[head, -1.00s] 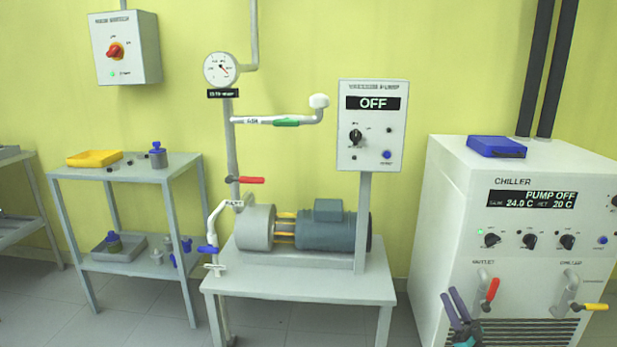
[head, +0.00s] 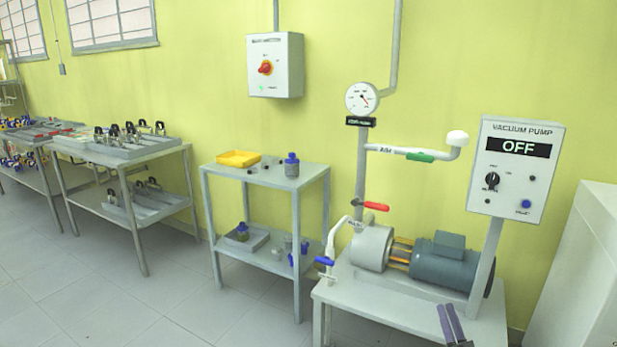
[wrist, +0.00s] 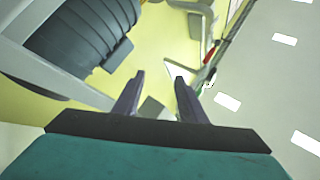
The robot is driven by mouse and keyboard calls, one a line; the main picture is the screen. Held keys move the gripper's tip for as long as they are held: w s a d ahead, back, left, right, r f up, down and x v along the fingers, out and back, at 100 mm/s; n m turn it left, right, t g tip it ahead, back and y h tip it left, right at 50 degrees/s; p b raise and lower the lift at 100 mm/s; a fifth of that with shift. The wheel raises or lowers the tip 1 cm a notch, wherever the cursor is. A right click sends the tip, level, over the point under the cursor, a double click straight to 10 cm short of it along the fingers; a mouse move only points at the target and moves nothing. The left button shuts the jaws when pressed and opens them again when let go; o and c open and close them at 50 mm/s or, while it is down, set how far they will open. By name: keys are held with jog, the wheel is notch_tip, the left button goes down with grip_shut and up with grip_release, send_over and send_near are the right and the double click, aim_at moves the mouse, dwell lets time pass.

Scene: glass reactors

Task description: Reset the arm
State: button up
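My gripper (head: 455,325) shows at the bottom right of the head view, in front of the pump table, with its two dark purple fingers pointing up. In the wrist view my gripper (wrist: 158,85) has its fingers spread apart with a clear gap and nothing between them. It is open and empty. The rest of my arm is out of the head view.
The vacuum pump (head: 440,262) sits on a white table (head: 400,310), with its control box (head: 517,165) reading OFF. A chiller edge (head: 580,280) stands at the right. A shelf cart (head: 225,172) and tool benches (head: 110,157) line the wall. Floor at left is clear.

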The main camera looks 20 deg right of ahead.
jog(key=w+a+f+m+g+p, duration=0.15)
jog(key=w+a+p, duration=0.25)
jog(key=w+a, duration=0.5)
jog(key=w+a+f+g+p, duration=0.1)
jog(key=w+a+g+p, duration=0.35)
jog(key=a, duration=0.95)
jog(key=s+a+f+n+g+y+p, duration=0.1)
jog(key=a+f+g+p, duration=0.2)
jog(key=a, duration=0.7)
jog(key=a+f+n+g+y+p, duration=0.1)
jog(key=a+f+g+p, duration=0.3)
jog(key=a, duration=0.6)
jog(key=s+a+f+n+g, duration=0.1)
jog(key=s+a+f+g, duration=0.3)
jog(key=s, duration=0.6)
jog(key=s+a+f+n+g, duration=0.25)
jog(key=s+a+f, duration=0.25)
jog(key=s, duration=0.4)
jog(key=s+r+n+g, duration=0.3)
jog(key=s+g, duration=0.8)
jog(key=s, duration=1.3)
jog(key=shift+a+r+y, duration=0.15)
jog(key=shift+a+y, duration=0.1)
jog(key=shift+y, duration=0.05)
